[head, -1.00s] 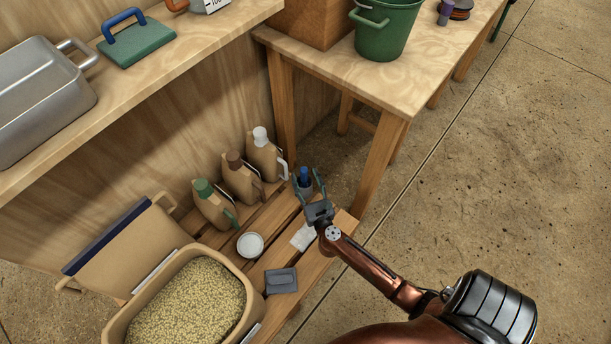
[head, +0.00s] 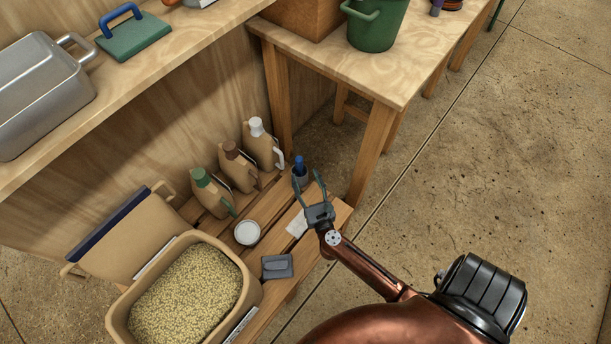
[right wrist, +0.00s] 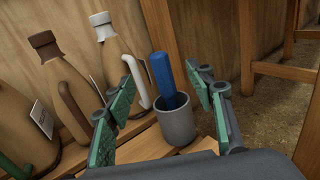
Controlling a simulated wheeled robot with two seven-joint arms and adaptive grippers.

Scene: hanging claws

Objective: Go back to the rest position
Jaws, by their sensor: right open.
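My right gripper (head: 309,184) is open and empty over the low slatted bench (head: 278,228). In the right wrist view its two green-padded fingers (right wrist: 162,84) stand wide apart. Just beyond the fingertips, a small grey cup (head: 300,181) stands upright near the bench's back right. A blue stick-like object (head: 299,163) stands in it. In the right wrist view the grey cup (right wrist: 176,124) and the blue object (right wrist: 162,80) appear between the fingers, touching neither as far as I can tell. My left gripper is not in view.
Several jugs (head: 238,167) stand along the bench's back. A white round dish (head: 247,232), a grey block (head: 277,266) and a grain-filled bin (head: 255,295) are left of my right arm. A wooden table (head: 375,85) stands behind. The floor on the right is clear.

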